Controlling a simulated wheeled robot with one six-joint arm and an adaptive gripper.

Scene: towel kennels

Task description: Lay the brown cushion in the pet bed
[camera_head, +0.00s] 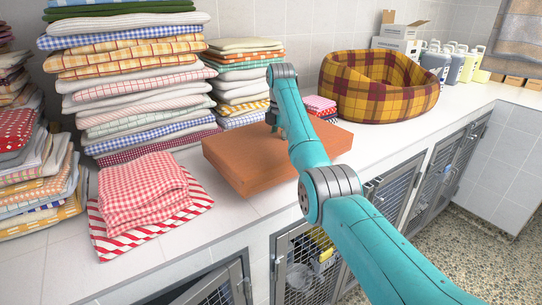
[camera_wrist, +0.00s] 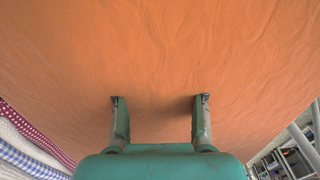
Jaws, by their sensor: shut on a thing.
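The brown cushion (camera_head: 235,165) is a thick, flat, orange-brown block in the middle of the white counter. My arm crosses in front of it and hides part of its top. I cannot tell whether it rests on the counter or hangs just above it. In the wrist view the cushion (camera_wrist: 160,50) fills most of the picture. My gripper (camera_wrist: 160,100) is shut on the cushion, with its two fingers spaced apart against it. In the head view the gripper is mostly hidden behind my arm. The pet bed (camera_head: 375,101), yellow and maroon plaid with a raised rim, stands to the right, apart from the cushion.
Tall stacks of folded towels (camera_head: 130,85) stand behind and left of the cushion. Red checked towels (camera_head: 145,195) lie at front left. A small pink folded cloth (camera_head: 320,104) lies between cushion and bed. Bottles (camera_head: 455,66) and boxes (camera_head: 398,40) stand beyond the bed. Cage doors (camera_head: 310,262) line the counter's front.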

